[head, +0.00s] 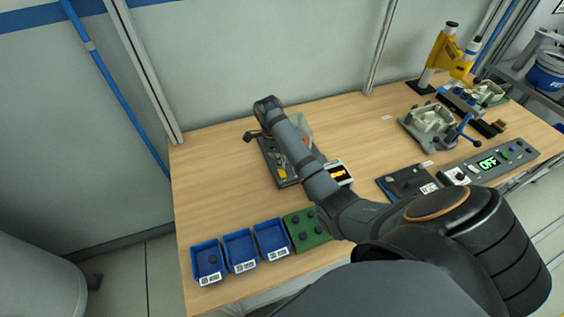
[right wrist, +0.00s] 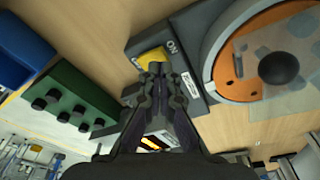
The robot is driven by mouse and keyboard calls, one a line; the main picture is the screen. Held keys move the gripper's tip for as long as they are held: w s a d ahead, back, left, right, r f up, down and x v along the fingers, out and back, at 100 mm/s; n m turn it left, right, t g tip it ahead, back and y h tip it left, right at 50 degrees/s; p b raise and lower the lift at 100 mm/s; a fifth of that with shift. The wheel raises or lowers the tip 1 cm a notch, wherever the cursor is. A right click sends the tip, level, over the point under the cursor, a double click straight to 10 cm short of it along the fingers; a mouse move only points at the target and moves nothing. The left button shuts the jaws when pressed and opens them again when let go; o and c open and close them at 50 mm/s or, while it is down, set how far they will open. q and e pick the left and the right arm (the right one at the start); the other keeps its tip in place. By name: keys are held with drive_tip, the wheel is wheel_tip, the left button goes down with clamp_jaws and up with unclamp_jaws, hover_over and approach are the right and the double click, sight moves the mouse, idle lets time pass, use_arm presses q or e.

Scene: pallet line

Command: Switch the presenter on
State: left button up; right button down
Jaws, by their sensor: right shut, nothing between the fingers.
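The presenter (head: 268,158) is a dark grey device on the bench, partly hidden behind my right arm in the head view. Its yellow switch (right wrist: 152,60) sits beside the word ON on the grey housing (right wrist: 188,95); it also shows in the head view (head: 282,172). My right gripper (right wrist: 156,69) is shut and empty, its fingertips overlapping the near edge of the yellow switch in the wrist view. I cannot tell whether they touch it, nor the switch's position. An orange disc (right wrist: 226,72) with a pale rim and black knob (right wrist: 279,67) lies to the right. My left gripper is not in view.
A lit orange display (head: 337,172) stands right of my arm. A green tray (head: 318,238) with black pegs and several blue bins (head: 240,251) line the front edge. A panel reading OFF (head: 487,162) and a yellow press (head: 447,52) stand at right. The bench's left side is clear.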

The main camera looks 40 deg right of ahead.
drive_tip(key=shift+f, duration=1)
idle(0.6)
wheel_tip(320, 180, up, 7)
drive_tip(key=p, duration=0.8)
drive_tip(key=shift+r+p, duration=0.1)
drive_tip(key=shift+p, duration=0.25)
